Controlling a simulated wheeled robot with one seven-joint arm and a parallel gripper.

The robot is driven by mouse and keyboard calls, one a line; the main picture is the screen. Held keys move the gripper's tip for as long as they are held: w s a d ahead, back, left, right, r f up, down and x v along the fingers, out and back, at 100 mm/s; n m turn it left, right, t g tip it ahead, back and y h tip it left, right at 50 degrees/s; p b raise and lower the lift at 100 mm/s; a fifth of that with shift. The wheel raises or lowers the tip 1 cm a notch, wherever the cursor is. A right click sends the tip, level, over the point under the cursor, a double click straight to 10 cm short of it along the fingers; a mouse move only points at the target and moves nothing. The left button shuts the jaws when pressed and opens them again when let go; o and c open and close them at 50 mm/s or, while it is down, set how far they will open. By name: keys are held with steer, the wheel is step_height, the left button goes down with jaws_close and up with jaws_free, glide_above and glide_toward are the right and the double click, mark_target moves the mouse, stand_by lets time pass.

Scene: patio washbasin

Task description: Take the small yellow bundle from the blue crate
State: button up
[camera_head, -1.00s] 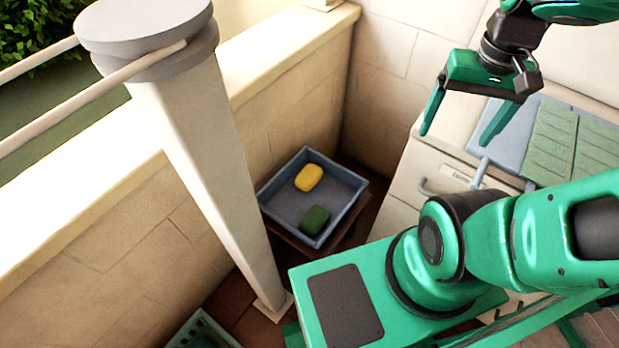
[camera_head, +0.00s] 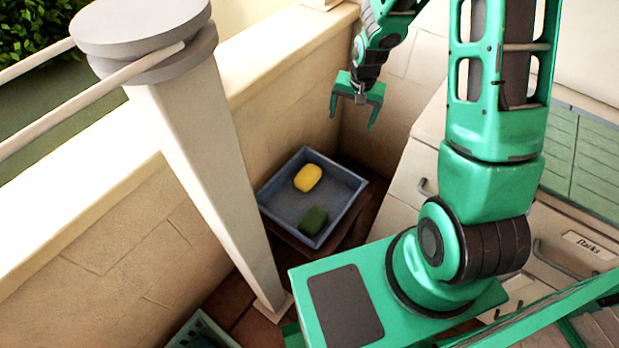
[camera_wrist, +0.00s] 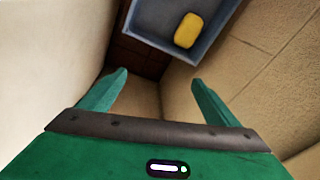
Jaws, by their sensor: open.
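The small yellow bundle (camera_head: 308,178) lies in the blue crate (camera_head: 268,196), toward its far side. A dark green bundle (camera_head: 313,221) lies nearer in the same crate. In the wrist view the yellow bundle (camera_wrist: 187,30) shows near the top, inside part of the crate (camera_wrist: 158,40). My gripper (camera_head: 352,122) is above and beyond the crate, near the wall corner. Its fingers (camera_wrist: 158,84) are apart with nothing between them, and it touches neither crate nor bundle.
A pale post (camera_head: 205,165) stands left of the crate, and a low wall (camera_head: 285,112) runs behind it. A cabinet with handles (camera_head: 415,190) stands to the right. A teal basket (camera_head: 200,332) is at the bottom edge. The space above the crate is open.

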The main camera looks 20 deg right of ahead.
steer(key=w+a+f+m+y, duration=0.1)
steer(key=w+a+f, duration=0.1)
steer(key=f, duration=0.4)
steer(key=w+a+f, duration=0.1)
steer(key=a+f, duration=0.1)
steer(key=f, duration=0.3)
steer(key=m+y, duration=0.1)
steer(key=m, duration=0.2)
glide_above(311, 173)
steer(key=s, duration=0.1)
steer(key=shift+t, duration=0.3)
steer(key=f, duration=1.6)
steer(key=shift+s+d+f, duration=0.15)
steer(key=shift+d+f, duration=0.1)
steer(key=shift+d, duration=0.15)
steer(key=shift+x, duration=3.2)
